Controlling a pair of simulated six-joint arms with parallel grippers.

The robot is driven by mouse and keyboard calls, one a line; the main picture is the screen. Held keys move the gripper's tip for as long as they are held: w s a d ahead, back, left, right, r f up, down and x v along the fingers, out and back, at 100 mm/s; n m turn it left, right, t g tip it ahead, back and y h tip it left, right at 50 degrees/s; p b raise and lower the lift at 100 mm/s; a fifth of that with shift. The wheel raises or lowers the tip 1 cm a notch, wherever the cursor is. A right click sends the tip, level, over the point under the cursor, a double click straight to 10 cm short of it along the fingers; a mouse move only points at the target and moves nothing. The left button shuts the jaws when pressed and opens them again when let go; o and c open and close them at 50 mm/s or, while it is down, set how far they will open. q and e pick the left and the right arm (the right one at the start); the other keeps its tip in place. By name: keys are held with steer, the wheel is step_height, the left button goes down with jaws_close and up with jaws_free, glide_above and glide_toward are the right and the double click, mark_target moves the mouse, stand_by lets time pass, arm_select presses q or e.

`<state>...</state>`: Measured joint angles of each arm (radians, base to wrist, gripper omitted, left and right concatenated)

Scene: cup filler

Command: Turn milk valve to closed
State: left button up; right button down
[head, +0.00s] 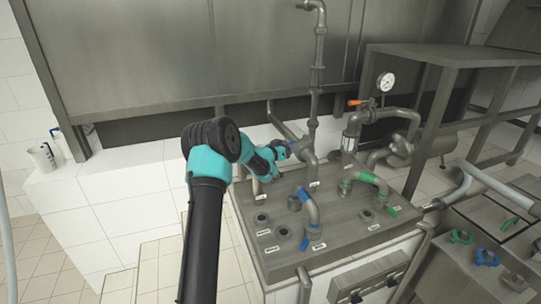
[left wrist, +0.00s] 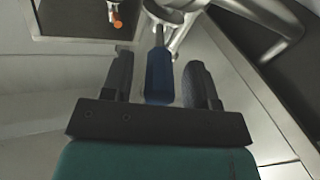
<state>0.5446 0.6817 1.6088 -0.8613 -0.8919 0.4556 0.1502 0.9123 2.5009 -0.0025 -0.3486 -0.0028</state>
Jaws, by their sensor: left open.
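My left gripper (head: 284,152) is at the pipework at the back of the metal panel. In the left wrist view its two dark fingers (left wrist: 158,64) are open. A blue valve handle (left wrist: 158,88) shows in the space between them, with a gap visible on each side. In the head view the gripper and arm largely hide this handle. The panel labels are too small to read, so I cannot tell whether this is the milk valve. My right gripper is in neither view.
An upright pipe (head: 318,75) rises behind the gripper. A bent pipe with a blue handle (head: 304,243) and a green-banded pipe (head: 372,179) stand on the panel. An orange handle (head: 357,102) and a gauge (head: 386,82) are at the right. A jug (head: 43,157) stands on the left ledge.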

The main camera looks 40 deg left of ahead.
arm_select(q)
steer(key=s, duration=0.5)
steer(key=s+a, duration=0.1)
steer(key=s, duration=1)
steer(key=shift+s+a, duration=0.2)
steer(key=shift+a, duration=0.05)
steer(key=shift+c, duration=0.3)
